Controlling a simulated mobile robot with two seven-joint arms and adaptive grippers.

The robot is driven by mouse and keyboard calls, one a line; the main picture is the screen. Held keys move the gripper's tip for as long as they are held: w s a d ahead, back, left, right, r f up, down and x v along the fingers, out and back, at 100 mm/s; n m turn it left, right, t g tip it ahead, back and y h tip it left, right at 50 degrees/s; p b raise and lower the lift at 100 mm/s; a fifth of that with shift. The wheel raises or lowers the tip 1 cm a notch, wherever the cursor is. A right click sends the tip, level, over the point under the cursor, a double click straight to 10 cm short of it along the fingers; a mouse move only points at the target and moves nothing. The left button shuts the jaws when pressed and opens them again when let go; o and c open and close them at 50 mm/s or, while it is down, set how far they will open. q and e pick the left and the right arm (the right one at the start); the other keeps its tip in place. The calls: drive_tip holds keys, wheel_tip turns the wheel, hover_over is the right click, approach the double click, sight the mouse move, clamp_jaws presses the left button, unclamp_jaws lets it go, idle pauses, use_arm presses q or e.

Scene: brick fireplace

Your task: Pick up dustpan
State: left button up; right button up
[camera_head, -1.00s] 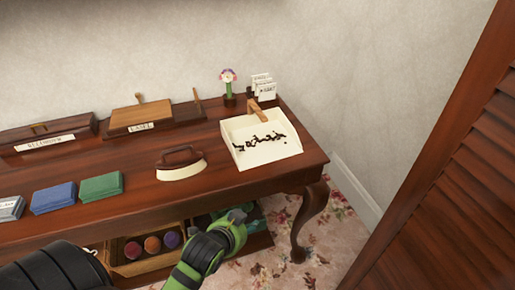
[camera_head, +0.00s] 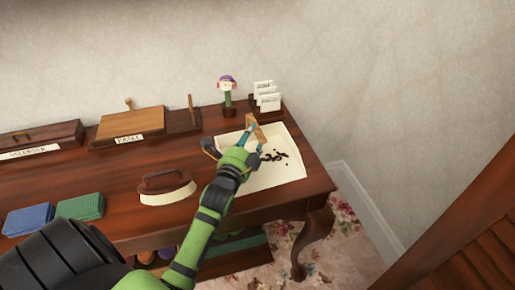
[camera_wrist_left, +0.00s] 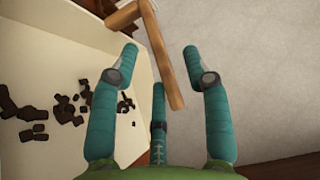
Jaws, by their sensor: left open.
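The dustpan (camera_head: 285,172) is a cream tray with a wooden handle (camera_head: 258,128), on the right end of the dark wooden table. Dark crumbs (camera_head: 273,156) lie in it. My left gripper (camera_head: 236,140) is over the dustpan's left back part, near the handle, and its arm hides part of the pan. In the left wrist view the gripper (camera_wrist_left: 160,60) is open, and the wooden handle (camera_wrist_left: 160,60) runs between its teal fingers. The cream pan (camera_wrist_left: 65,55) with crumbs is at the left there. I cannot tell whether the fingers touch the handle. My right gripper is not in view.
A brush-like block (camera_head: 166,187) with a dark grip lies left of the pan. A flower figure (camera_head: 227,95) and a card holder (camera_head: 266,97) stand behind it. Blue (camera_head: 28,218) and green (camera_head: 80,206) stacks sit at the left. A brown louvred panel (camera_head: 465,245) is at the right.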

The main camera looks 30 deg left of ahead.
sight(257, 127)
use_arm(q)
drive_tip(key=x, duration=0.4)
drive_tip(key=shift+w+f, duration=0.2)
drive_tip(key=c, duration=0.7)
clamp_jaws()
drive_tip(key=shift+r, duration=0.1)
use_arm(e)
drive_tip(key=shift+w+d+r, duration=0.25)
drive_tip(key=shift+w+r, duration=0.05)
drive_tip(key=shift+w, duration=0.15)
use_arm(q)
drive_tip(key=shift+r, duration=0.15)
